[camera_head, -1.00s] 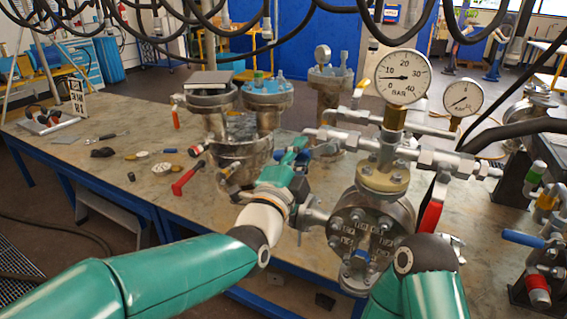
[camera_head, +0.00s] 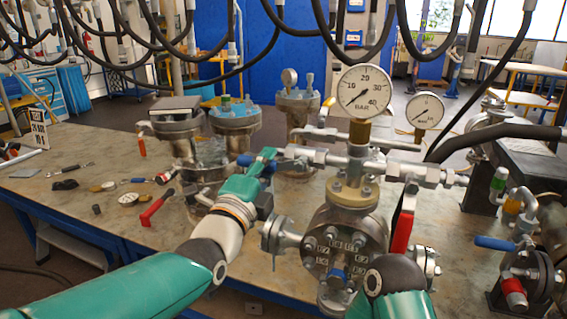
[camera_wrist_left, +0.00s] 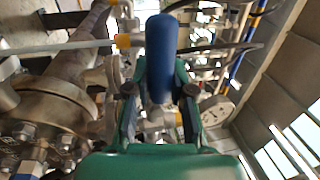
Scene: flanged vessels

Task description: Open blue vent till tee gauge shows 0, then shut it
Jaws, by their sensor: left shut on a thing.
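The blue vent handle (camera_head: 244,160) shows at the left end of the horizontal pipework, left of the tee. My left gripper (camera_head: 262,162) is shut on it. In the left wrist view the blue handle (camera_wrist_left: 160,60) stands between the two dark fingertips of my left gripper (camera_wrist_left: 160,92). The large white tee gauge (camera_head: 364,91) stands upright above the flanged vessel (camera_head: 345,235). Its needle appears to point to the lower left, near the low end of the scale; the exact reading is too small to tell. My right forearm shows at the bottom, but its gripper is hidden.
A smaller gauge (camera_head: 425,111) stands behind right of the tee. A red lever (camera_head: 403,232) hangs right of the vessel. Another blue-handled valve (camera_head: 494,243) is at far right. Other flanged vessels (camera_head: 236,118) stand behind my left gripper. Loose tools and parts lie on the table's left.

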